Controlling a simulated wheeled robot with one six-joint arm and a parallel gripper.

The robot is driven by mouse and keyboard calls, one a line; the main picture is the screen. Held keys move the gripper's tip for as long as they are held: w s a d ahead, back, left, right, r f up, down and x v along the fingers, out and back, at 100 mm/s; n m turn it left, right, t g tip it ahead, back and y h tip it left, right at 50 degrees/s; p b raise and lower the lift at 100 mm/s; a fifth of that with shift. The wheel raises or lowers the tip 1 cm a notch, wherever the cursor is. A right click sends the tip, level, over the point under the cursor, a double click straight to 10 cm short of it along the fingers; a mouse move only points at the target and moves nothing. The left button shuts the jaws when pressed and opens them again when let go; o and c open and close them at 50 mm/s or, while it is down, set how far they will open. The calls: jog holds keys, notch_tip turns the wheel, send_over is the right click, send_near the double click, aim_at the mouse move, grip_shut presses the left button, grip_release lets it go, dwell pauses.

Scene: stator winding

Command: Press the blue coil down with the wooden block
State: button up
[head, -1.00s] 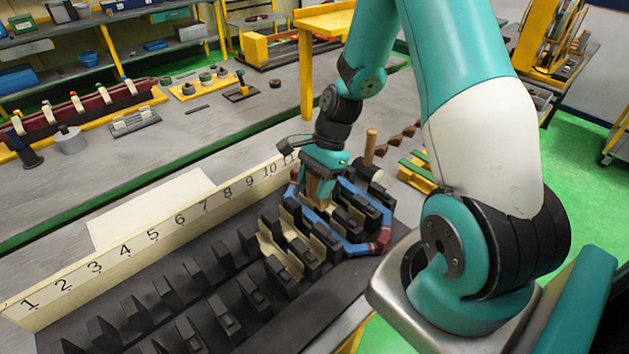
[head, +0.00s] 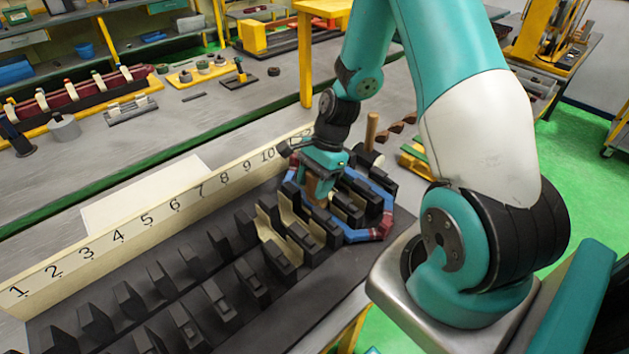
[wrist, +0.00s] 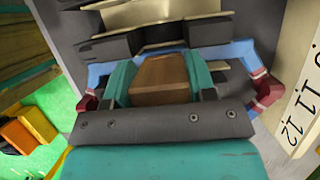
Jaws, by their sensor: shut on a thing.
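My gripper (head: 319,187) is shut on the brown wooden block (head: 316,191), which also shows between the teal jaws in the wrist view (wrist: 160,80). The block is over the black slotted stator (head: 215,320), among the slots near its far right end. The blue coil (head: 354,235) with dark red corners lies around and between the teeth there. In the wrist view the coil (wrist: 240,50) passes on both sides of the block. The block's lower end is hidden, so I cannot tell if it touches the coil.
Cream liners (head: 268,228) sit in nearby slots. A numbered cream strip (head: 150,212) runs along the stator's far side. A wooden-handled mallet (head: 371,135) stands behind my gripper. The stator's left part has empty slots.

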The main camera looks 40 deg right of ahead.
jog(key=shift+f, duration=0.6)
dwell(1.1)
notch_tip(320, 180, up, 12)
jog(key=p, duration=1)
jog(key=shift+f+p, duration=0.1)
jog(key=shift+p, duration=0.25)
jog(key=shift+f, duration=0.15)
